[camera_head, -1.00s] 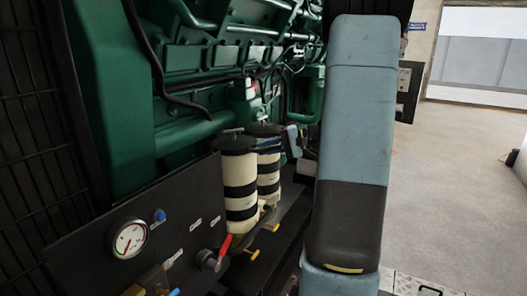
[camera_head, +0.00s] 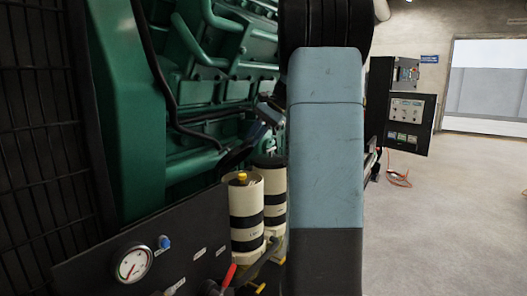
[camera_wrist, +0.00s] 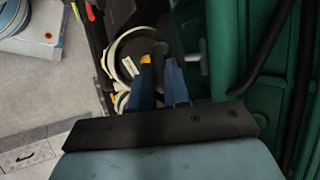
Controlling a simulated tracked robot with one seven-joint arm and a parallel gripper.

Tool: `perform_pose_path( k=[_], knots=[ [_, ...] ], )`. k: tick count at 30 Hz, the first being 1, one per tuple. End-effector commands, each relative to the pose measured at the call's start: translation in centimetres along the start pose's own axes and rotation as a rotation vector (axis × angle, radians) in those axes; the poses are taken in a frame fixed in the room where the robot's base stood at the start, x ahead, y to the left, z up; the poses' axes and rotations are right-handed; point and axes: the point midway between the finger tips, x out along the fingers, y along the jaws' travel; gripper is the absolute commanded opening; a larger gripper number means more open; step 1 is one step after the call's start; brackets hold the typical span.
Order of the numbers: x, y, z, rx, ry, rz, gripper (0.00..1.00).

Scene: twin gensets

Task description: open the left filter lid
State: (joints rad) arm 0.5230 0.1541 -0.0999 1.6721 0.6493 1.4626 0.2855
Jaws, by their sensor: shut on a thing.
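The left filter (camera_head: 246,213) is a cream canister with black bands, upright beside the gauge panel. Its top is uncovered, and a yellow knob (camera_head: 241,178) shows inside. Its pale rim (camera_wrist: 118,46) shows in the wrist view. The right filter (camera_head: 274,208) stands close behind it, partly hidden by my arm; its top is dark. My gripper (camera_wrist: 164,62) has its blue fingers close together around a dark part beside the open rim. This appears to be the left filter lid, but its outline is unclear against the dark background. My arm hides much of the gripper in the head view.
The green engine (camera_head: 205,75) stands close behind the filters. A black panel with a round gauge (camera_head: 133,265) is at the front left. A control box (camera_head: 405,122) stands at the right. The floor (camera_head: 450,210) is open there.

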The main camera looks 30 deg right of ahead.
Motion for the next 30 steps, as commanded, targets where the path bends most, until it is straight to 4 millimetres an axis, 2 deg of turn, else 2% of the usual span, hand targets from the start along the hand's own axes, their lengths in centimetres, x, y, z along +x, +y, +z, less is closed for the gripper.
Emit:
perform_pose_path(
  k=[3, 15, 21, 30],
  knots=[
    [-0.1, -2.4, -0.2, 0.039, 0.002, 0.103, 0.00],
    [0.5, -8.6, -0.6, 0.044, -0.002, 0.096, 0.00],
    [1.0, -10.6, -0.9, 0.043, -0.001, 0.095, 0.00],
    [1.4, -11.8, -1.1, 0.043, 0.000, 0.093, 0.00]
  ],
)
